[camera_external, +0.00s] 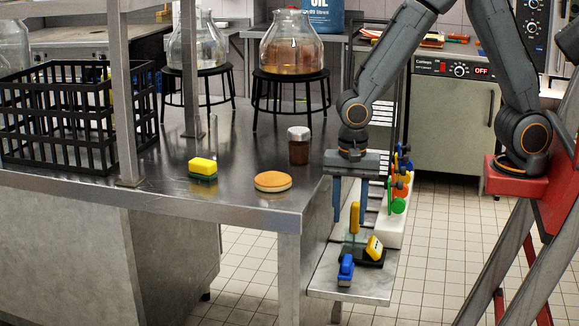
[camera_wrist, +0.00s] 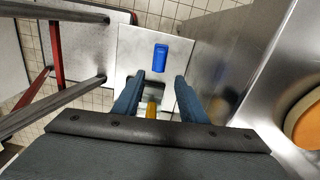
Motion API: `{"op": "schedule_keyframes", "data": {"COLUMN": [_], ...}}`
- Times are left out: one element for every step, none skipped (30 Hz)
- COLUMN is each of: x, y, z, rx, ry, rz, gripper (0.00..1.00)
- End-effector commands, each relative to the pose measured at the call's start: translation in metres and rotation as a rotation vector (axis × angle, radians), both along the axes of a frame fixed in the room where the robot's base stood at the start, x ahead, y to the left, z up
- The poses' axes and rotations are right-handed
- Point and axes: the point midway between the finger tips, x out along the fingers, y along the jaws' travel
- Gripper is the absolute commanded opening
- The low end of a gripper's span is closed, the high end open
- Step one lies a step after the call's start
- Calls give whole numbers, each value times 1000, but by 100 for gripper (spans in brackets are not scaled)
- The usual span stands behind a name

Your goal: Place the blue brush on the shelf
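The blue brush (camera_external: 346,268) lies near the front edge of a low metal ledge (camera_external: 322,285) at the right end of the steel table. It also shows in the wrist view (camera_wrist: 160,57), just beyond my fingertips and apart from them. My gripper (camera_external: 350,217) points down over the ledge, its two blue-grey fingers spread with the blue brush outside them. In the wrist view my gripper (camera_wrist: 159,76) is open. An upright yellow handle (camera_external: 354,217) shows between the fingers; I cannot tell whether they touch it. A metal shelf (camera_external: 150,5) on posts stands above the table, partly cut off.
A yellow-and-black brush (camera_external: 375,250) lies close right of the blue one. A white rack with coloured-handled tools (camera_external: 392,232) stands behind. The table holds a sponge (camera_external: 203,166), a round bun-like item (camera_external: 273,181), a brown jar (camera_external: 299,146) and a black crate (camera_external: 60,115).

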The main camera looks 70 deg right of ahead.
Motion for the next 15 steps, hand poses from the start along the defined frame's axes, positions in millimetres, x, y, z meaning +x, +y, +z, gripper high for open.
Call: {"op": "schedule_keyframes", "data": {"x": [0, 0, 0, -1, -1, -2, -4, -5, -8, -11, -14, -19, -23, -26, -32], "y": [0, 0, 0, -1, -3, -6, -9, -13, -20, -25, -31, -40, -47, -53, -62], "z": [2, 2, 3, 3, 3, 4, 5, 7, 10, 11, 13, 16, 18, 21, 23], "rx": [0, 0, 0, 0, 0, 0, 0, 0, 1, 1, 1, 1, 1, 1, 1], "ry": [-1, 0, 0, 0, 1, 1, 0, 0, -1, -1, -1, -2, -1, -2, -2], "rz": [0, 0, 2, 8, 19, 41, 65, 97, 151, 199, 252, 329, 389, 453, 534], "gripper": [38, 38, 38, 38, 38, 38, 38, 38, 38, 38, 38, 38, 38, 38, 38]}}
